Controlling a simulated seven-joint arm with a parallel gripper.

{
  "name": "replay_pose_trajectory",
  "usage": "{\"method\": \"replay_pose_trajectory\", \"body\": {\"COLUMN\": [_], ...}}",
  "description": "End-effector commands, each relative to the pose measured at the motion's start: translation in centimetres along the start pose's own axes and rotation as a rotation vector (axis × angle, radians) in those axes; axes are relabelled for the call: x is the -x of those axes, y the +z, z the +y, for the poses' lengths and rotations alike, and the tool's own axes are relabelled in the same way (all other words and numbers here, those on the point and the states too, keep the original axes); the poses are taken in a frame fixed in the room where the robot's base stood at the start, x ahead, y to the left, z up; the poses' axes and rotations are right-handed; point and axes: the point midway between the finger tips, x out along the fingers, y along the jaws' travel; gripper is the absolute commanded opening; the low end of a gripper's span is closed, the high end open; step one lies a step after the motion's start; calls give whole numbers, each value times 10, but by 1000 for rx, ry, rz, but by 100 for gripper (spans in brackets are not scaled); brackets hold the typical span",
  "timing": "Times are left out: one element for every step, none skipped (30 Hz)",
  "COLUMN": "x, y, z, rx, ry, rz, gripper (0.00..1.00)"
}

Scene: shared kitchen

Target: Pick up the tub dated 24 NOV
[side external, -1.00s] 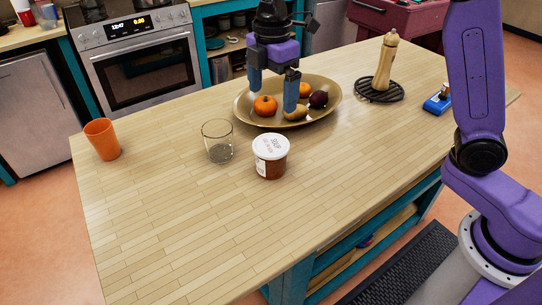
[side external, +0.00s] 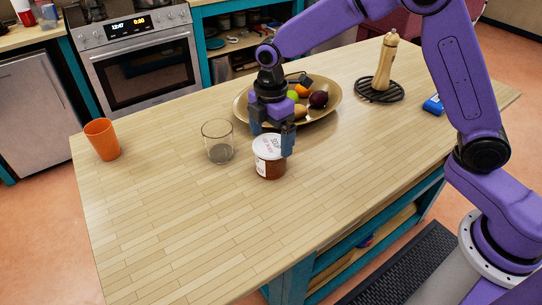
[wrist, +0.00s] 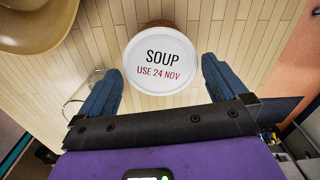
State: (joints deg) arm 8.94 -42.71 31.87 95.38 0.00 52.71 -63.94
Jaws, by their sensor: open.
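The tub (side external: 269,157) stands upright on the table, with a white lid and reddish-brown contents. In the wrist view its lid (wrist: 160,62) reads "SOUP" and "USE 24 NOV". My gripper (side external: 271,140) is open at the tub, its fingers at lid height or slightly above. In the wrist view the blue fingers of my gripper (wrist: 160,80) are spread wide, with the lid ahead of and between their tips. Nothing is held. I cannot tell whether a finger touches the tub.
A clear glass (side external: 218,143) stands close to the tub's left. A bowl of fruit (side external: 328,112) is behind my gripper. An orange cup (side external: 102,140) is at the far left; a pepper mill (side external: 385,62) stands on a black trivet. The table front is clear.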

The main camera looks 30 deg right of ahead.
Motion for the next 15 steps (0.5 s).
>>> {"method": "replay_pose_trajectory", "body": {"x": [-8,-12,-19,-24,-28,-34,-38,-41,-45,-47,-49,-51,-51,-52,-52], "y": [1,1,1,1,1,0,0,0,0,0,0,0,0,0,0], "z": [0,-1,-1,-1,-1,-1,-1,-1,-1,-1,-1,0,0,0,0], "rx": [-1,-1,-1,0,0,1,1,0,0,0,0,-1,-1,-1,-1], "ry": [-4,-4,-5,-5,-5,-5,-5,-4,-3,-3,-3,-2,-1,0,0], "rz": [-2,-2,-2,-3,-3,-2,-3,-2,-2,-2,-1,-1,0,0,0], "gripper": [100,100,100,100,100,100,100,100,100,100,100,100,100,100,100]}}
